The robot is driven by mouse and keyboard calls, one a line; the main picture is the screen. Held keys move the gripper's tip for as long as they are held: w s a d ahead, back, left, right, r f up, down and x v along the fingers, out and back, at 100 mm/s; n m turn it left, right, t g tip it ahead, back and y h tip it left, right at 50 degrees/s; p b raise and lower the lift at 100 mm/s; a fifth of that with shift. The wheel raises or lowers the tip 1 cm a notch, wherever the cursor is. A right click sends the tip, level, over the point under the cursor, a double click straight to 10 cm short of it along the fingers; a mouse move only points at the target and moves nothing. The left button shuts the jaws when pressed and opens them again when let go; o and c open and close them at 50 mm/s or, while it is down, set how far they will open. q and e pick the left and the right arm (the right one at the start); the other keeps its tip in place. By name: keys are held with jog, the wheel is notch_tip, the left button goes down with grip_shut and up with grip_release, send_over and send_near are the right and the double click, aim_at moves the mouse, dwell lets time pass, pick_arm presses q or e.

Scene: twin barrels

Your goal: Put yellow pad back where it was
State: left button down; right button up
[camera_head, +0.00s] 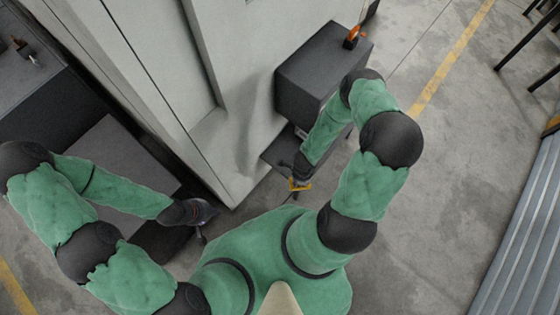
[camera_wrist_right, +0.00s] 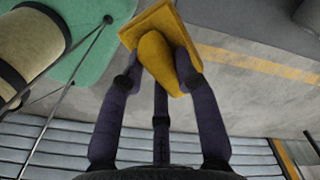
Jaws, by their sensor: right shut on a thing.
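The yellow pad (camera_wrist_right: 148,22) is a flat square with a rounded yellow grip part (camera_wrist_right: 160,58). My right gripper (camera_wrist_right: 161,82) is shut on that rounded part, with its dark fingers around it. In the head view the pad (camera_head: 300,187) shows small and partly hidden at the tip of my right gripper (camera_head: 299,179), close to a dark low ledge (camera_head: 278,153). I cannot tell whether it touches the ledge. My left gripper (camera_head: 204,216) is at the lower left, in front of the pale cabinet; its fingers are too small and dark to read.
A pale tall cabinet (camera_head: 165,75) fills the upper middle. A dark grey box (camera_head: 313,68) juts from it above the ledge, with an orange-topped item (camera_head: 352,38) on it. Another dark-fronted unit (camera_head: 35,85) stands at left. Concrete floor (camera_head: 450,150) is clear at right.

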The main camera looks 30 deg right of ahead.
jog(key=w+f+b, duration=0.1)
jog(key=w+f, duration=0.2)
jog(key=w+f+b, duration=0.1)
jog(key=w+f, duration=0.1)
jog(key=w, duration=0.2)
jog(key=w+a+f+b, duration=0.1)
jog(key=w+f+b, duration=0.1)
jog(key=w+f, duration=0.1)
jog(key=shift+w+a+f, duration=0.1)
jog(key=shift+w+f, duration=0.2)
jog(key=shift+w, duration=0.35)
jog(key=shift+w+f, duration=0.15)
jog(key=shift+f, duration=0.1)
jog(key=shift+f+b, duration=0.8)
jog(key=shift+f, duration=0.65)
jog(key=shift+f, duration=0.15)
jog(key=o, duration=1)
